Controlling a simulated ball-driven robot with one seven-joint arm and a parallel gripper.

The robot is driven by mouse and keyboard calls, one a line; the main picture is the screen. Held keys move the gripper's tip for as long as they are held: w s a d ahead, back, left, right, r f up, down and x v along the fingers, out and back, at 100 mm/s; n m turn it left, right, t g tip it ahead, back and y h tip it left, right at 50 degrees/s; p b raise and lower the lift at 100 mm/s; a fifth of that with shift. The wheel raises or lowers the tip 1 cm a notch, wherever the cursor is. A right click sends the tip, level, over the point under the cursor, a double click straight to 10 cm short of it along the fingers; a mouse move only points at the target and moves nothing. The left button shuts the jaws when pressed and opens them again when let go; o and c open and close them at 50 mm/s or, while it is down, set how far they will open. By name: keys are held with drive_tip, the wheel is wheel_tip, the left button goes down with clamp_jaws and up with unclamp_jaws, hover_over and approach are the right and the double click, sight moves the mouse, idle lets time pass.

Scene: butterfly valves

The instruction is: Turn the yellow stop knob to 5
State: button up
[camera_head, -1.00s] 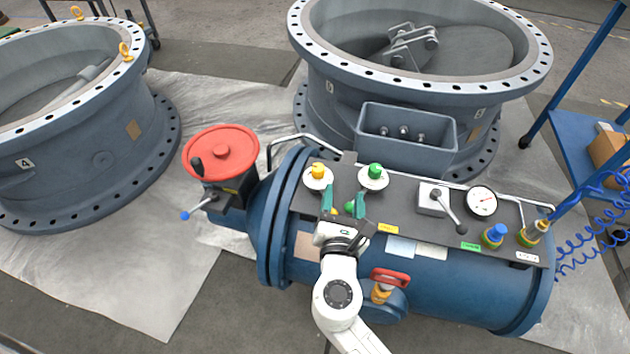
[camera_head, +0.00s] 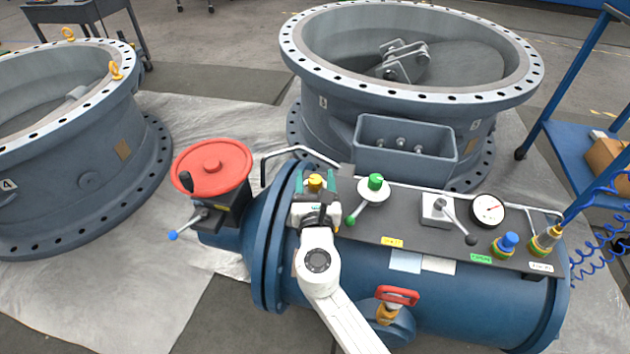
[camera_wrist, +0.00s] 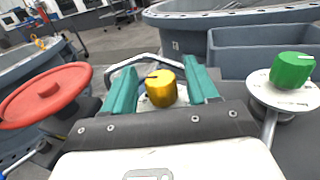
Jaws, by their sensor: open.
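The yellow knob (camera_head: 315,183) stands on its white dial near the left end of the dark panel on the blue cylinder. In the wrist view the yellow knob (camera_wrist: 160,88) sits between the two teal fingers of my gripper (camera_wrist: 163,90), with a dark mark on its top left. The fingers are apart, with a gap to the knob on each side. In the head view my gripper (camera_head: 316,184) is over the knob's dial and hides most of it. The dial's numbers cannot be read.
A green knob (camera_head: 375,182) on a white dial with a green-tipped lever stands just right. A red handwheel (camera_head: 212,165) is at the left. A grey lever (camera_head: 455,220), a gauge (camera_head: 488,210) and a blue knob (camera_head: 507,242) are further right. A rail (camera_head: 290,151) runs behind.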

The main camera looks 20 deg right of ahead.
drive_tip(key=shift+w+d, duration=0.15)
drive_tip(key=shift+w, duration=0.2)
drive_tip(key=c, duration=1)
